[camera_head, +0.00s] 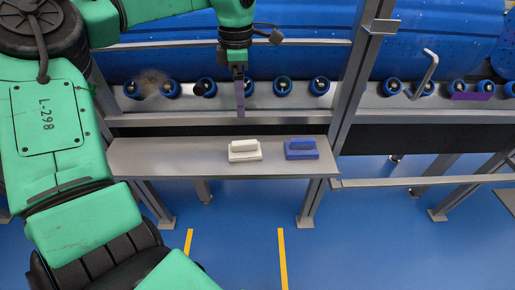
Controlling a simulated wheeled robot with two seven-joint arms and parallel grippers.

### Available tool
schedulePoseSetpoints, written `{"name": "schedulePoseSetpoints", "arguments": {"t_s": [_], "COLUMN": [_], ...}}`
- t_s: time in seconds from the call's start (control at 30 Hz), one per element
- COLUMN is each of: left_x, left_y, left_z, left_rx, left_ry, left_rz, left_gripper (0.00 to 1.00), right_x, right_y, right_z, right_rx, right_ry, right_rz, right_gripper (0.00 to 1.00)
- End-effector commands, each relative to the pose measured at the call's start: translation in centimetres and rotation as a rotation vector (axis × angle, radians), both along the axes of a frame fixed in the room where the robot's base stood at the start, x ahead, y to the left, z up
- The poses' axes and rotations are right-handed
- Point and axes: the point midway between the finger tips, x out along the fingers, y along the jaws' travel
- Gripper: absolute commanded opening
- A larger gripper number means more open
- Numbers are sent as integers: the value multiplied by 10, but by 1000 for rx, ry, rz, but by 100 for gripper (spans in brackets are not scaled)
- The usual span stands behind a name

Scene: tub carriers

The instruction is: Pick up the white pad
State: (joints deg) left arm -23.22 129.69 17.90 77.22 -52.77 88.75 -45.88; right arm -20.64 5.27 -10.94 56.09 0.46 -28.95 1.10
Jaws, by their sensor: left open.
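The white pad (245,151) is a flat block with a raised grip along its top. It lies on a narrow grey shelf (150,158), near the middle of the view. A blue pad (301,149) of similar shape lies just to its right on the same shelf, with a small gap between them. My left gripper (240,108) points down above and slightly behind the white pad, apart from it. Its fingers show nearly edge-on, and nothing is seen between them. My right gripper is not in view.
Above the shelf runs a grey rail with several blue rollers (282,86) under large blue tubs (440,32). A grey upright post (352,85) stands right of the shelf. A bent metal hook (426,72) stands at the right. The shelf's left part is bare.

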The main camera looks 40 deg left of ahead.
Motion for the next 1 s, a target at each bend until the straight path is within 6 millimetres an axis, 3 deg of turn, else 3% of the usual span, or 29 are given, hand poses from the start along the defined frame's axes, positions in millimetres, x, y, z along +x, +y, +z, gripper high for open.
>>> {"name": "schedulePoseSetpoints", "arguments": {"t_s": [0.03,0.17,0.27,0.5,0.9,1.0], "left_x": [0,0,0,-2,1,1], "left_y": [0,0,0,-1,-5,-6], "left_z": [-16,-27,-37,-98,-162,-169], "left_rx": [-1,-2,-3,-5,-4,-3], "left_ry": [-2,-2,0,2,-1,-3], "left_rz": [0,0,0,0,2,1], "left_gripper": [100,100,100,100,100,100], "right_x": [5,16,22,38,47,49], "right_y": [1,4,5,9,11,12], "right_z": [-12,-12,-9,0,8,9], "right_rx": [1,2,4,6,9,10], "right_ry": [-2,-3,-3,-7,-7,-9], "right_rz": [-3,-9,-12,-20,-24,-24], "right_gripper": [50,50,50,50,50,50]}}
